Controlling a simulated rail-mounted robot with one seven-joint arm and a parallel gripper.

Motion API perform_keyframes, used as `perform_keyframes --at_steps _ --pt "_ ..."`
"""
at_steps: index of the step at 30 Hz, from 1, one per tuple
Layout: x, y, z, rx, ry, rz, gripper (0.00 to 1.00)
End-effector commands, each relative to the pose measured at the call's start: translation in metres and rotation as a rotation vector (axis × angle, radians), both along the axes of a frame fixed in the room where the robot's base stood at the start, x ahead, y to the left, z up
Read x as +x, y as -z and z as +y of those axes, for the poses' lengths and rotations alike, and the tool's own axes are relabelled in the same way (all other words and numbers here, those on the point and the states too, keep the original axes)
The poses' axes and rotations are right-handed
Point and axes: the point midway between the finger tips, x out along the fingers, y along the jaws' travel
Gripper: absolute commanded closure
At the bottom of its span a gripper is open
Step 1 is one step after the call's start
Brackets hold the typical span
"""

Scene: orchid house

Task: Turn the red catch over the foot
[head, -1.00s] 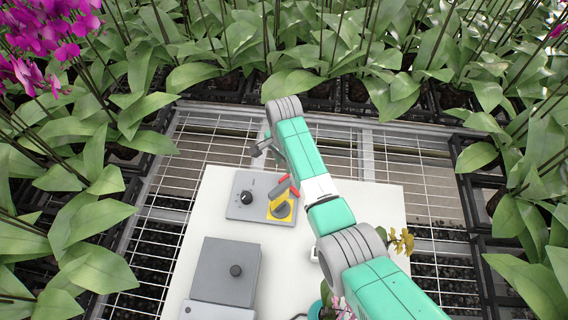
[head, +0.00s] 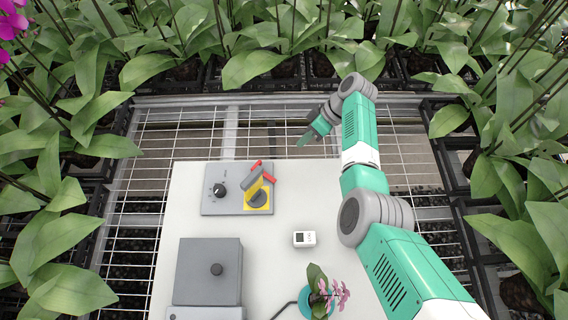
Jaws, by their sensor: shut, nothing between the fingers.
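The red catch (head: 270,173) is on the grey control box (head: 224,178) at the upper part of the white board, in the head view.
A black knob (head: 219,190) sits on the box left of the lever. A larger grey box (head: 211,258), a small white device (head: 304,239) and a potted pink orchid (head: 325,291) stand on the white board (head: 271,257). Orchids in black trays surround the mesh bench.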

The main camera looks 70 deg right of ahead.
Motion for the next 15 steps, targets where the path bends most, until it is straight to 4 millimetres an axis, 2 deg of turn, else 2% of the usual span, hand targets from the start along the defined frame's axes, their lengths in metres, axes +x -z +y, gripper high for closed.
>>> perform_keyframes --at_steps 4,7,15 --pt "0.001 0.001 0.0 -0.006 -0.011 -0.008 1.0" --pt "0.005 0.01 0.004 -0.003 -0.012 -0.006 1.0" --pt "0.033 0.057 0.023 -0.002 -0.012 -0.004 1.0"
